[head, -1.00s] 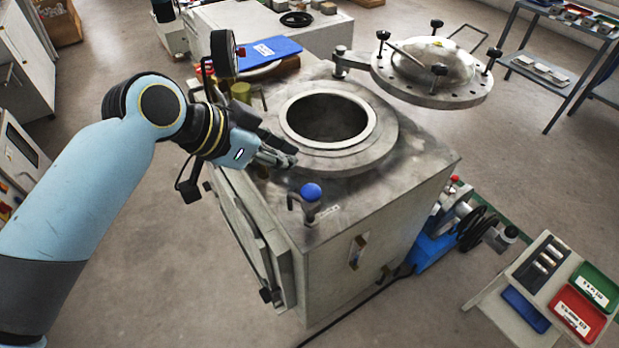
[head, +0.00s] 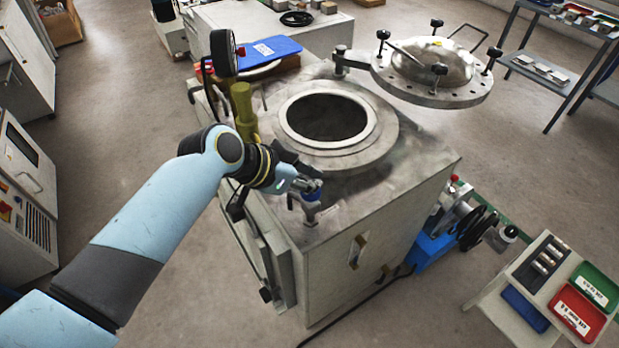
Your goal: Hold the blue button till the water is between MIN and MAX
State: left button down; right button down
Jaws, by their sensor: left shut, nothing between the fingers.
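The blue button (head: 312,195) tops a small metal valve on the near corner of the grey tank's top. My left gripper (head: 308,186) is shut and empty, with its fingertips at the button and partly covering it. I cannot tell whether it presses the button down. The tank (head: 390,200) has a round open mouth (head: 322,117) that looks dark inside, so the water is not visible. A narrow sight gauge (head: 357,250) is on the tank's front face; its level and marks are too small to read. My right gripper is not in view.
The round lid (head: 432,68) is swung aside at the back right. A pressure gauge (head: 223,53) and a brass-coloured fitting (head: 243,108) stand at the tank's left. A blue pump (head: 432,245) and a stand with coloured trays (head: 550,290) are at right.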

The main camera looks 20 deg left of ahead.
aim_at(311, 195)
pick_arm(q)
notch_tip(311, 195, down, 2)
jog(key=shift+f+b, duration=0.1)
jog(key=shift+b, duration=0.55)
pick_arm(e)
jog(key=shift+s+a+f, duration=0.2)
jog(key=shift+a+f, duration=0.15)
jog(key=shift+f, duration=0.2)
pick_arm(q)
jog(key=shift+s, duration=0.2)
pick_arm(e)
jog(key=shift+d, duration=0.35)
